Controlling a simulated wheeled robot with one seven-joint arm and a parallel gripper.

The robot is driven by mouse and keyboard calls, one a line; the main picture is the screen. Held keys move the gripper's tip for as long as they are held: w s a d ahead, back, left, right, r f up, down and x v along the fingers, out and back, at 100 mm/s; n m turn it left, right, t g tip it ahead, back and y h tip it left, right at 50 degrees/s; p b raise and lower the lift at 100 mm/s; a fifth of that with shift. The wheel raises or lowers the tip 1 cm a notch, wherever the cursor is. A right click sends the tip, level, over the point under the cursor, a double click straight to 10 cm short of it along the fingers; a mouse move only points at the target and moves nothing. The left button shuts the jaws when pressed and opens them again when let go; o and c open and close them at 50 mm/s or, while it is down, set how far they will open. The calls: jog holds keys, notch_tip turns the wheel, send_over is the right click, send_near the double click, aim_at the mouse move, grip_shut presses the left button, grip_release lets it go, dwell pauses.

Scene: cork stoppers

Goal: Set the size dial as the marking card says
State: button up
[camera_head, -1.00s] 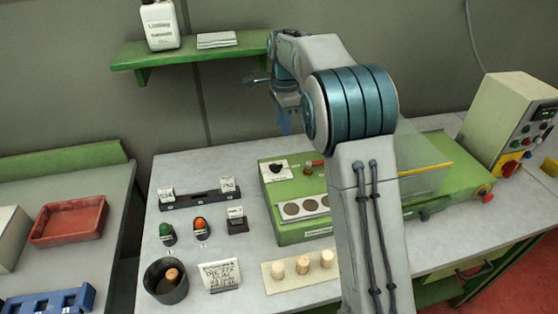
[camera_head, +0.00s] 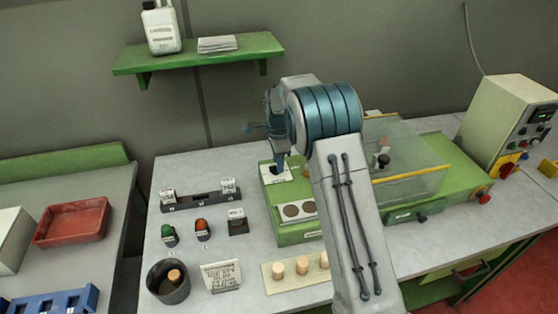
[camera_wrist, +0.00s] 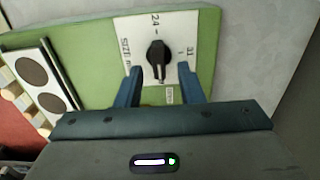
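The black size dial knob (camera_wrist: 158,55) sits on a white plate (camera_wrist: 183,30) on the green machine (camera_head: 285,235). In the wrist view the plate shows "24" at the top, and the knob lies nearly upright in the picture. I cannot tell for sure which mark it points at. My gripper (camera_wrist: 158,76) is open, its two blue fingers apart on either side of the knob's lower end. In the head view my gripper (camera_head: 280,165) is over the dial plate and hides most of the dial. The marking card (camera_head: 221,276) stands at the table's front; its writing is too small to read.
Pale corks (camera_head: 278,269) stand on a board in front of the machine. A dark cup (camera_head: 167,288), green and red buttons (camera_head: 203,229) and a dark rack (camera_head: 198,199) are to the left. A clear guard (camera_head: 410,165) stands right of my arm.

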jog(key=shift+f, duration=0.45)
grip_shut()
